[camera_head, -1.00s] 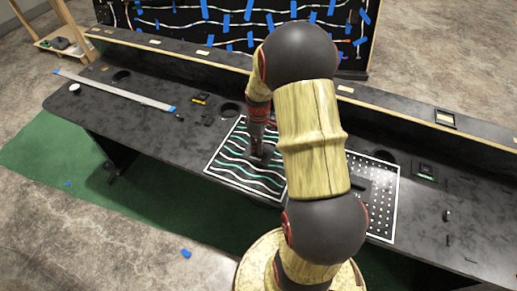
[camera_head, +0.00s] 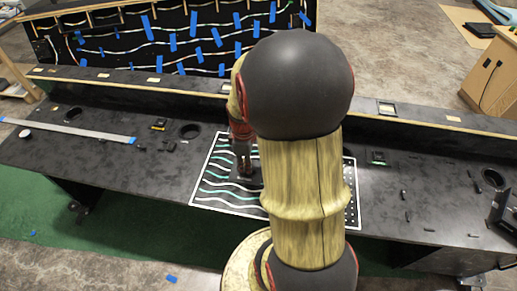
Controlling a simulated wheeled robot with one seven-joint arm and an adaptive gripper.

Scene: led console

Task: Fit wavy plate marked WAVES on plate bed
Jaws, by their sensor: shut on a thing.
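The wavy plate (camera_head: 216,182) is black with white and green wavy lines and a white border. It shows on the dark bench, left of my arm, and my arm hides its right part. My gripper (camera_head: 245,178) points down over the plate, shut on a dark part at its upper side; the fingertips are small and dark. I cannot tell whether the plate touches the bench or is slightly above it. No WAVES marking is readable. The plate bed cannot be told apart here. A dotted plate (camera_head: 352,208) shows only as a strip right of my arm.
The long dark bench (camera_head: 100,150) holds a metal ruler (camera_head: 80,132), a white round item (camera_head: 25,133), round holes and small dark parts. A raised back ledge (camera_head: 110,80) runs behind. A panel with wavy strips (camera_head: 120,45) stands beyond. A wooden cabinet (camera_head: 492,80) is at right.

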